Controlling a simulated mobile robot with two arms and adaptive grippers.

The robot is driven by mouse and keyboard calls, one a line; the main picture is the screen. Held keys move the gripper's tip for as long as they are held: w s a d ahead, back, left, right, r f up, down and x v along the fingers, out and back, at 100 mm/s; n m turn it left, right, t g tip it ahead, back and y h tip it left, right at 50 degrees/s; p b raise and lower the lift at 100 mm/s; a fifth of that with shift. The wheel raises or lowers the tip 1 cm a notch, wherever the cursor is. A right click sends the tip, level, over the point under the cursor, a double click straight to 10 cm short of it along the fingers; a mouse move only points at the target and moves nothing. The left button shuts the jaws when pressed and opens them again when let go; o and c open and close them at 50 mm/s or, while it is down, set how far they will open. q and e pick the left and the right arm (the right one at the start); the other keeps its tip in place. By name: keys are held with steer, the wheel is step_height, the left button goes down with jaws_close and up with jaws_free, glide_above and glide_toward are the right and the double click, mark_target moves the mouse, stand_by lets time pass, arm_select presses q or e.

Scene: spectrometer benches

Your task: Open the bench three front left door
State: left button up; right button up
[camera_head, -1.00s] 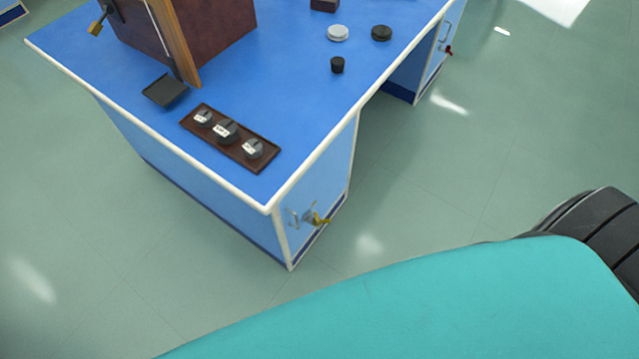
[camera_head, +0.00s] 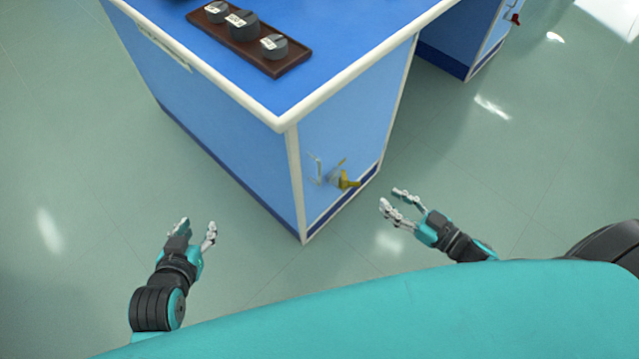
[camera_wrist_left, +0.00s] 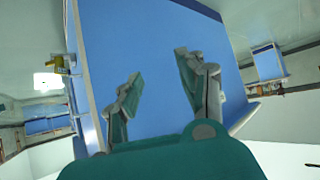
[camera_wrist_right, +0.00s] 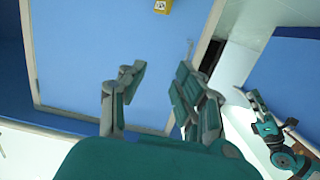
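The blue bench door (camera_head: 335,150) is on the narrow face of the bench and appears shut. It carries a small pale handle (camera_head: 318,171) and a yellow lock-like piece (camera_head: 347,181), which sits right of the handle. My right gripper (camera_head: 390,198) is open and empty, right of the yellow piece and apart from it. The right wrist view shows the blue door panel (camera_wrist_right: 120,60), with the yellow piece (camera_wrist_right: 163,5) at the top edge. My left gripper (camera_head: 198,227) is open and empty, off the bench's left corner. The left wrist view shows a plain blue panel (camera_wrist_left: 150,40) beyond its fingers.
The bench top (camera_head: 345,30) holds a brown tray (camera_head: 262,60) with several dark weights or knobs. Another bench section with a red-handled door (camera_head: 515,18) stands at the upper right. The green floor (camera_head: 80,190) around the bench is clear.

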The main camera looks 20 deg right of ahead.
steer(key=a+r+n+y+b, duration=0.2)
steer(key=a+r+y, duration=0.1)
steer(key=y, duration=0.1)
steer(key=b, duration=0.3)
glide_above(319, 183)
steer(key=shift+w+d+r+g, duration=0.1)
steer(key=shift+w+r+g, duration=0.15)
steer(key=shift+g, duration=0.15)
arm_select(q)
step_height(319, 183, up, 19)
steer(key=w+d+t+h, duration=0.2)
steer(key=t+h, duration=0.1)
steer(key=t, duration=0.6)
steer(key=shift+w+d+f+t, duration=0.15)
steer(key=shift+d+f+t, duration=0.05)
steer(key=shift+d+t, duration=0.1)
arm_select(e)
jaws_close()
